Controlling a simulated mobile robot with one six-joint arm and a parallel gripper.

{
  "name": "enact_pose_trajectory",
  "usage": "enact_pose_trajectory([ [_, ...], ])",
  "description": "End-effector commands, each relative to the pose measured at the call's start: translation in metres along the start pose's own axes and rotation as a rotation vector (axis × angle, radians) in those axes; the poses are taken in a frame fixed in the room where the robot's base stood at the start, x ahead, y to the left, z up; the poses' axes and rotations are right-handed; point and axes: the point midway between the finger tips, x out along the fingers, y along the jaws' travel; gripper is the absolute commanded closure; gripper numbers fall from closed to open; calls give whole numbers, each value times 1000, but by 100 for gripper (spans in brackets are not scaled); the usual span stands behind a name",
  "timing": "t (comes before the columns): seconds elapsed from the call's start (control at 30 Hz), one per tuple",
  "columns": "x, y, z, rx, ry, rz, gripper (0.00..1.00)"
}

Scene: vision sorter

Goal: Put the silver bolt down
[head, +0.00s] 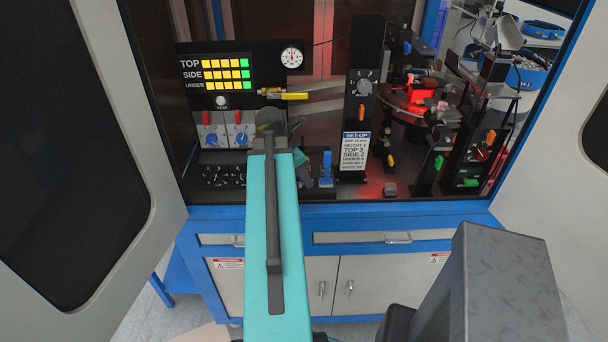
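I cannot make out the silver bolt in the head view. My teal arm reaches forward from the bottom of the picture into the open machine cabinet, ending at a dark joint. A little more teal shows just right of that joint, low over the cabinet floor. My gripper and its fingertips are hidden behind my arm, so I cannot see whether they hold anything. A black tray (224,175) with several small light pieces, too small to identify, lies left of my arm.
Right of my arm stand a blue fixture (326,169), a black post with a dial (364,88) and a set-up card (354,151). A red-lit round table (408,103) is further right. A yellow-handled valve (284,95) is above. Open doors flank the cabinet; its blue front edge (400,211) runs below.

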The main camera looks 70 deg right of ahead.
Motion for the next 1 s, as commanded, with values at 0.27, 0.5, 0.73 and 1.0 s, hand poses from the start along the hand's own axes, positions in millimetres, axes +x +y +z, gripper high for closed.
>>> enact_pose_trajectory([
  [0.27,-2,0,1,1,0,0,74],
  [0.5,-13,0,2,2,-1,1,74],
  [0.73,-33,0,2,2,-1,0,74],
  [1.0,-60,0,2,2,-1,1,74],
])
